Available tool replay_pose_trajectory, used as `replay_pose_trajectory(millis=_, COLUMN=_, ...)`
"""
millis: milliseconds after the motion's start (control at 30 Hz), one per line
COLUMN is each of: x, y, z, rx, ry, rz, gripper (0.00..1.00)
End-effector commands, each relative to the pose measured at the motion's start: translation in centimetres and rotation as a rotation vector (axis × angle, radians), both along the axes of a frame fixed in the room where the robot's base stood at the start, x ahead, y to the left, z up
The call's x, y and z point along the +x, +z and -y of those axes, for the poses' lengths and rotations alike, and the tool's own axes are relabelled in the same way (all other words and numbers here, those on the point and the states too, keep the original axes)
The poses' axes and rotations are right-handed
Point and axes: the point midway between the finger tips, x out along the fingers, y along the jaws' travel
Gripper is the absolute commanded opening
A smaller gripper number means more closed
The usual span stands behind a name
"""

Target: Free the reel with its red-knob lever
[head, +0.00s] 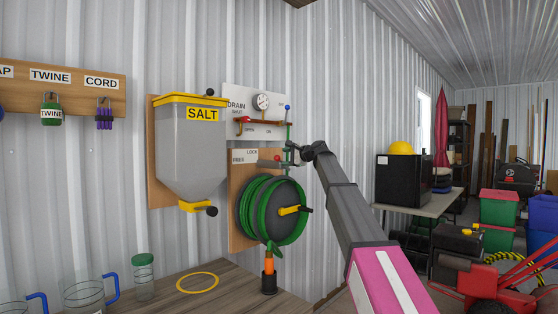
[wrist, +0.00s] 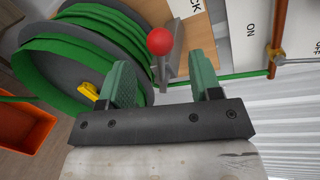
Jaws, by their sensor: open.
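The reel (head: 272,208), wound with green hose, hangs on a wooden backboard (head: 236,238) on the wall. It also fills the upper left of the wrist view (wrist: 75,55). Its lever's red knob (head: 277,158) is at the reel's top, right of the LOCK and FREE labels. In the wrist view the red knob (wrist: 160,42) stands on a grey metal lever (wrist: 173,65). My gripper (wrist: 162,65) is open, with its green fingers either side of the lever's line in that view. I cannot tell whether either finger touches it. In the head view my gripper (head: 284,163) partly blends with the lever.
A drain panel (head: 240,104) with a gauge, red lever and pipe is just above. The salt hopper (head: 192,150) hangs to the left. An orange-and-black nozzle (head: 268,275) hangs below the reel, near the wooden bench (head: 225,290). Jars stand on the bench's left.

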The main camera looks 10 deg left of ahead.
Motion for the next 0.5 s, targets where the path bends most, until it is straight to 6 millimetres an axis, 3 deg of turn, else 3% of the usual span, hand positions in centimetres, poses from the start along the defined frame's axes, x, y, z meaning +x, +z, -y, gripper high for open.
replay_pose_trajectory(millis=200, x=-1.8, y=0.6, z=2.6, rx=0.001, ry=0.000, rz=0.001, gripper=0.58)
replay_pose_trajectory(millis=500, x=-1.9, y=0.6, z=3.0, rx=0.000, ry=0.001, rz=0.000, gripper=0.58)
